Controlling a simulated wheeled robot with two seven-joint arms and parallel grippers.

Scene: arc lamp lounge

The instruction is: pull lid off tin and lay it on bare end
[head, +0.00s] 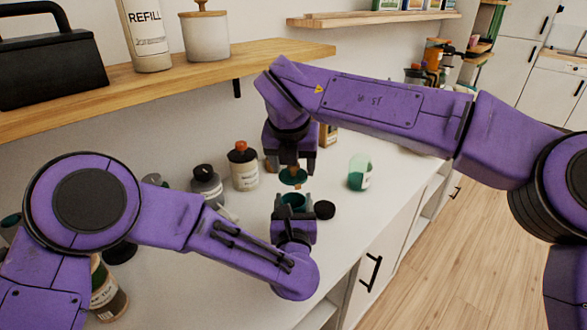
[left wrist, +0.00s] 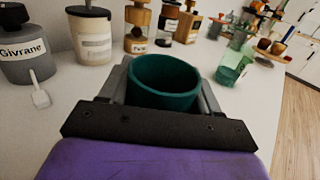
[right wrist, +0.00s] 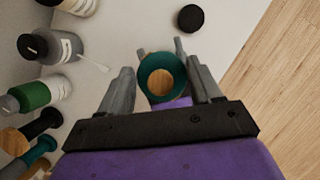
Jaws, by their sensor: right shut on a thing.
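The teal tin (head: 293,201) stands open at the top, and its dark inside shows in the left wrist view (left wrist: 163,82). My left gripper (head: 293,213) is low, with a finger against each side of the tin. The teal lid (head: 293,177) is just above the tin and apart from it. My right gripper (head: 291,163) points down from above and is shut on the lid. In the right wrist view the lid (right wrist: 148,73) lies between the fingers, with a round wooden knob in its middle. It hides most of the tin there.
A black round piece (head: 324,210) lies right of the tin. A green-tinted glass (head: 360,172) stands behind it. Bottles and jars, including a white jar (head: 243,168) and a grey bottle (head: 206,184), line the wall side. The white counter (head: 400,187) is bare at the right.

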